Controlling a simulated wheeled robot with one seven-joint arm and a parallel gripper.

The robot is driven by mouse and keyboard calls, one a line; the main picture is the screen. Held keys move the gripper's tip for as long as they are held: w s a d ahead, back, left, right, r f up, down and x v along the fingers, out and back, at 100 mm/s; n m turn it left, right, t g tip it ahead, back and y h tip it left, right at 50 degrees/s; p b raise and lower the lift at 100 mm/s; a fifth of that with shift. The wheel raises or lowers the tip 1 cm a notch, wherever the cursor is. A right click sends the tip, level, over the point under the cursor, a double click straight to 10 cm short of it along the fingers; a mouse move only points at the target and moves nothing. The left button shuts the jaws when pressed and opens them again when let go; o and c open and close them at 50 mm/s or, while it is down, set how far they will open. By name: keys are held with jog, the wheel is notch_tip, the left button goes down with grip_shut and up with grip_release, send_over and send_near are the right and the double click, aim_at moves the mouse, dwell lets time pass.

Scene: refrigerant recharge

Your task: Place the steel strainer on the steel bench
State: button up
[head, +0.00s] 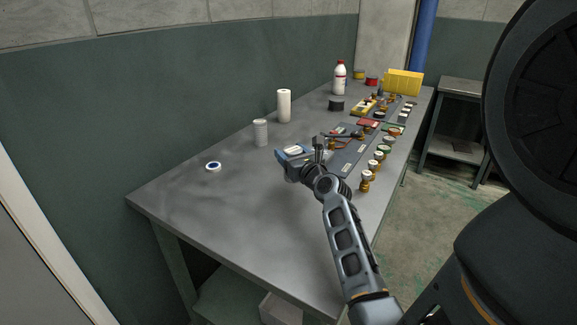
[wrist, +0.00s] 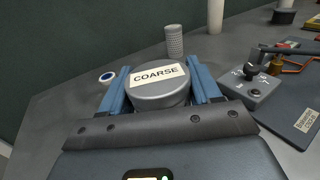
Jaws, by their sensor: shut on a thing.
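The steel strainer (wrist: 160,97) is a round grey metal cylinder with a white label reading COARSE on top. It sits between the two blue fingers of my gripper (wrist: 160,84), which is shut on it. In the head view the strainer (head: 293,149) shows as a small pale top between the fingers of my gripper (head: 291,154). It is upright over the middle of the steel bench (head: 235,215). I cannot tell whether its underside, which is hidden, touches the bench top.
A ribbed grey cylinder (head: 261,133) and a white roll (head: 284,106) stand behind the gripper. A white-and-blue ring (head: 213,166) lies to the left. Dark mats (head: 354,155) with brass fittings and a valve block (wrist: 250,88) are to the right. The front left bench top is clear.

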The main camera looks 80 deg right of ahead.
jog(key=shift+w+a+f, duration=0.4)
jog(key=shift+w, duration=0.05)
jog(key=shift+f+b, duration=1.05)
jog(key=shift+f, duration=0.9)
jog(key=o, duration=1.2)
jog(key=shift+f, duration=0.15)
jog(key=shift+r, duration=0.2)
jog(key=b+v, duration=0.1)
jog(key=v, duration=1.1)
